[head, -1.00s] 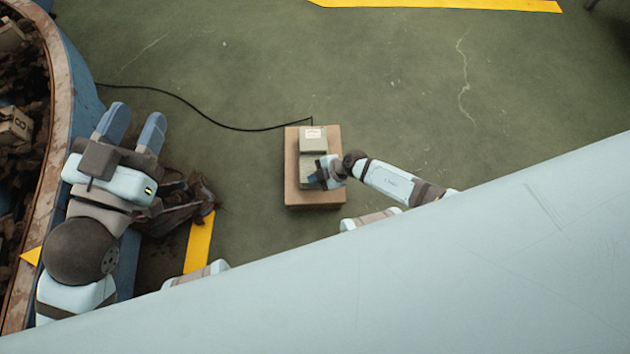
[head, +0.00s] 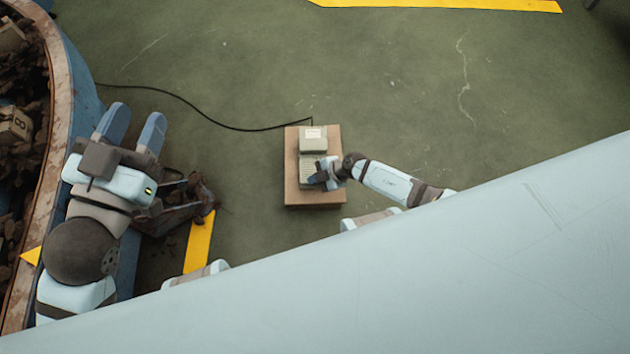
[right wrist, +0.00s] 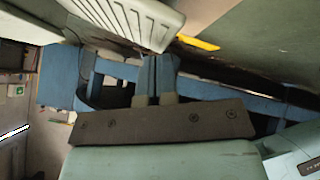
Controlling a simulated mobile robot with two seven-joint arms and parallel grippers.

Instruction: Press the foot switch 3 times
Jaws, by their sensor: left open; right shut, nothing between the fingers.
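The foot switch (head: 313,140) is a pale grey-beige box with a ribbed pedal, sitting on a brown block (head: 330,200) on the floor. A black cable runs from its far end. My right gripper (head: 319,178) is shut and empty at the pedal's near right part, partly covering it. In the right wrist view the shut blue fingers (right wrist: 157,62) point up at the ribbed pedal (right wrist: 130,18), with the tips at or very near its edge; contact is not clear. My left gripper (head: 132,125) is open and empty at the left, away from the switch.
A curved blue bin (head: 88,90) with a worn rim and dark scraps stands at the left, beside my left arm. A dark crumpled heap (head: 180,208) lies on the floor near a yellow stripe (head: 199,245). The green floor around the block is mostly clear.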

